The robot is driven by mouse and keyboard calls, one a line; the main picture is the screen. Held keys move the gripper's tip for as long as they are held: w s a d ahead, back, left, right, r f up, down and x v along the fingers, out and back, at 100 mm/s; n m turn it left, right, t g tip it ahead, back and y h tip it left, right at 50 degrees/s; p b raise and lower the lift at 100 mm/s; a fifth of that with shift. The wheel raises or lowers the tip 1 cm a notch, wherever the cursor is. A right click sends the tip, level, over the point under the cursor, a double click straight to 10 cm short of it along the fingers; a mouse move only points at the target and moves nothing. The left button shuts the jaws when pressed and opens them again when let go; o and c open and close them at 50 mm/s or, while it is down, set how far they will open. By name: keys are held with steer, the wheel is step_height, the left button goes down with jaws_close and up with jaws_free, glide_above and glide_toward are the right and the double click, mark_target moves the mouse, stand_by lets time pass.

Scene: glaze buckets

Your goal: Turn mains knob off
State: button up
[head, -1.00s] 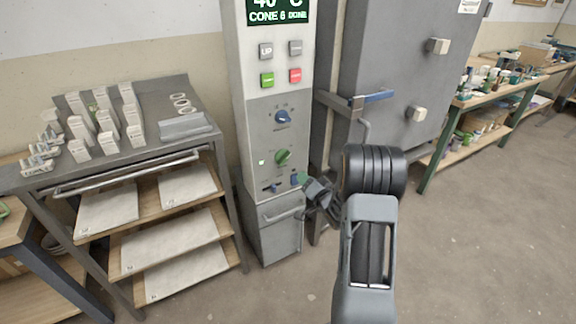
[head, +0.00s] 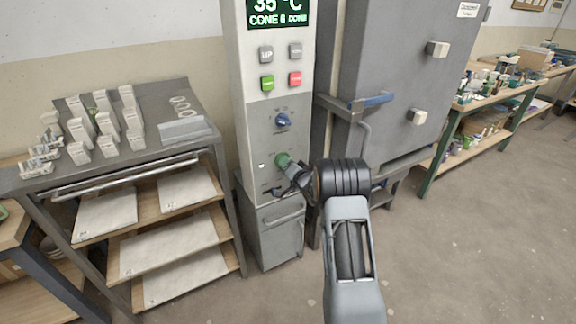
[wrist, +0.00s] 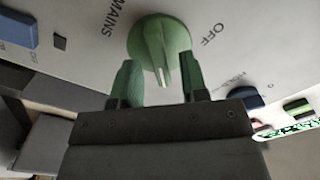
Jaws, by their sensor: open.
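The green mains knob (wrist: 158,45) sits on the grey control panel, between the printed words MAINS and OFF in the wrist view. Its raised grip carries a pale pointer line. In the head view the knob (head: 281,160) is partly hidden by my gripper (head: 288,166). In the wrist view my gripper (wrist: 160,82) is open, with one green fingertip on each side of the knob's lower part. I cannot tell whether either fingertip touches the knob.
A blue knob (head: 283,120) and several buttons sit higher on the panel, below a display (head: 278,14) reading 35 °C, CONE 6 DONE. The grey kiln (head: 400,80) stands right of the panel. A shelf cart (head: 125,165) stands left. Floor at right is clear.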

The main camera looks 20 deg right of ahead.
jaws_close()
stand_by(0.4)
steer(key=shift+n+b, duration=0.3)
steer(key=shift+b, duration=0.2)
steer(key=shift+a+n+b, duration=0.2)
steer(key=shift+n+b, duration=3.85)
steer(key=shift+n, duration=0.2)
steer(key=shift+a+n+b, duration=0.15)
steer(key=shift+n+b, duration=3.85)
steer(key=shift+n, duration=0.55)
